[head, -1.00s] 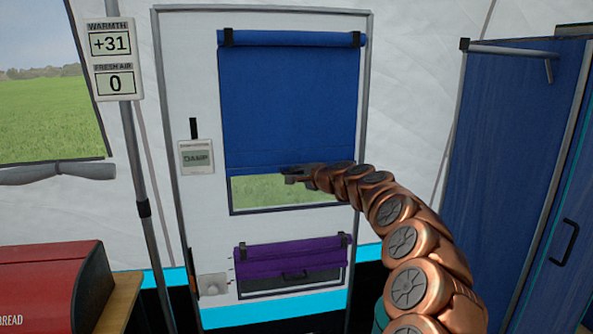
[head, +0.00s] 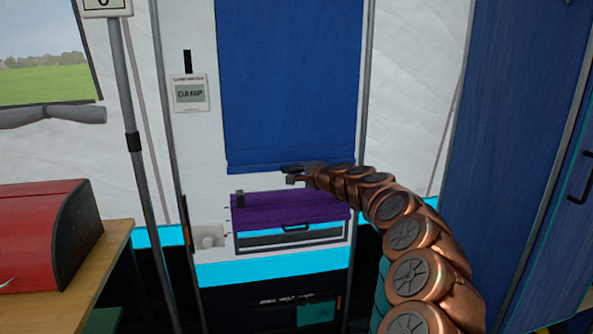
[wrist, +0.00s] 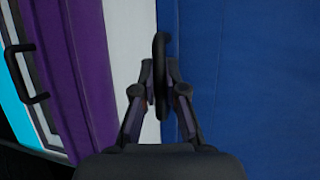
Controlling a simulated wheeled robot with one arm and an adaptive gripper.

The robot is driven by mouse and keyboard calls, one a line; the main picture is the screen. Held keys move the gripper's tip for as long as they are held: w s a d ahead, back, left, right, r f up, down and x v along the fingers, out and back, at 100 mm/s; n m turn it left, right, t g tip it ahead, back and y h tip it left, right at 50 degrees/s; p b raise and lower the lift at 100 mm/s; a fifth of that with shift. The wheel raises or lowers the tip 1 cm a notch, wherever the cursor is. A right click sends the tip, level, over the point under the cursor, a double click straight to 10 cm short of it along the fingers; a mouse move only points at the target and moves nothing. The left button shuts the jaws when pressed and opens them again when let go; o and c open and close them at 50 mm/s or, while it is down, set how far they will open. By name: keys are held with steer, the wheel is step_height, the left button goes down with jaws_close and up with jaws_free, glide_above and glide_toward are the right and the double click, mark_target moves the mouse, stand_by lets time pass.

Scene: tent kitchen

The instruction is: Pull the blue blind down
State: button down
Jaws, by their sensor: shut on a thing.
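The blue blind (head: 288,80) hangs down the white door, and its bottom edge reaches just above the purple blind. No window pane shows below it. My gripper (head: 290,175) is at this bottom edge. In the wrist view the blue blind (wrist: 250,80) fills the right side. My gripper (wrist: 160,85) is shut there on a black loop handle (wrist: 161,45) at the blind's edge. The head view shows the handle poorly, as my gripper covers it.
The purple blind (head: 270,213) with its own black handle (head: 295,227) sits just below. A panel reading DAMP (head: 190,94) is left of the blind. A grey pole (head: 135,170) and a red bread bin (head: 40,235) stand left, a blue cupboard (head: 500,140) right.

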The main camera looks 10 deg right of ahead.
steer(key=shift+f, duration=0.55)
steer(key=c, duration=1.2)
jaws_free()
steer(key=v, duration=1.2)
